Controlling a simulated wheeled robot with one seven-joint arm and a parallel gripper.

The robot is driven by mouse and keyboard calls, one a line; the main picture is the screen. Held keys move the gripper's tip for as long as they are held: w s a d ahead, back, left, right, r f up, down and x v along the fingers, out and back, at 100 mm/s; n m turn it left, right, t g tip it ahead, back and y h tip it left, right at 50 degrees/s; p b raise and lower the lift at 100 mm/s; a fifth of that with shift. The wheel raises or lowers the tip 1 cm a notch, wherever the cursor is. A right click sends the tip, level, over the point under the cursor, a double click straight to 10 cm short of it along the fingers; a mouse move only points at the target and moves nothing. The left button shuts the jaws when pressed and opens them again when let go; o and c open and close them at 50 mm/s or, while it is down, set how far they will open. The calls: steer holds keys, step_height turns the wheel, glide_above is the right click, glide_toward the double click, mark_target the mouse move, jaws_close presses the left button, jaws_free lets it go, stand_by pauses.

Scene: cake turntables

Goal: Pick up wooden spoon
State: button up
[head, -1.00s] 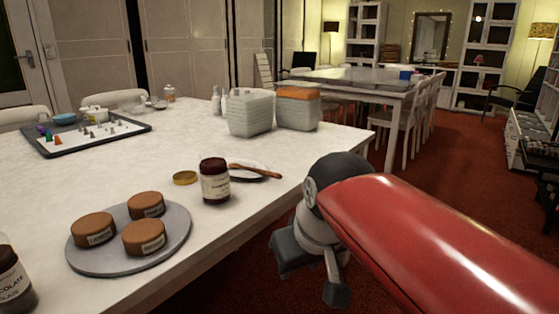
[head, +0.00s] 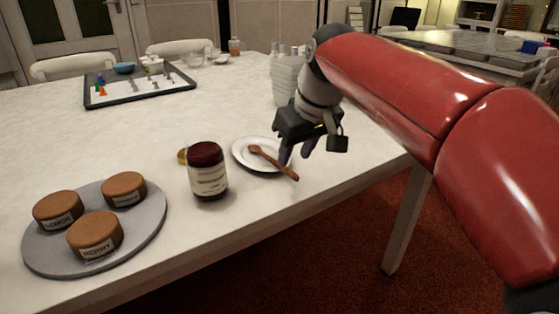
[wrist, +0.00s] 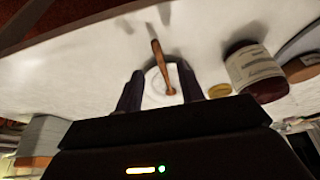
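The wooden spoon (head: 274,163) lies across a small white plate (head: 240,155) near the table's front edge, its handle reaching past the plate's rim toward the edge. My gripper (head: 298,153) is over the table at the plate's right side, fingers pointing down, close to the spoon. In the wrist view my gripper's two fingers (wrist: 160,92) stand apart, with the spoon (wrist: 161,66) and the plate (wrist: 153,101) showing in the gap between them. The gripper is open and holds nothing. I cannot tell its exact height above the spoon.
A dark jar (head: 207,171) stands left of the plate, with a gold lid (head: 182,156) behind it. A grey round board (head: 150,222) with 3 brown cakes is farther left. White canisters (head: 286,80) stand behind my gripper. A tray (head: 180,85) lies at the back.

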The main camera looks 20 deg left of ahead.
mark_target(288, 170)
steer(key=x, duration=0.5)
steer(key=shift+a+f, duration=0.1)
steer(key=shift+c, duration=0.5)
jaws_close()
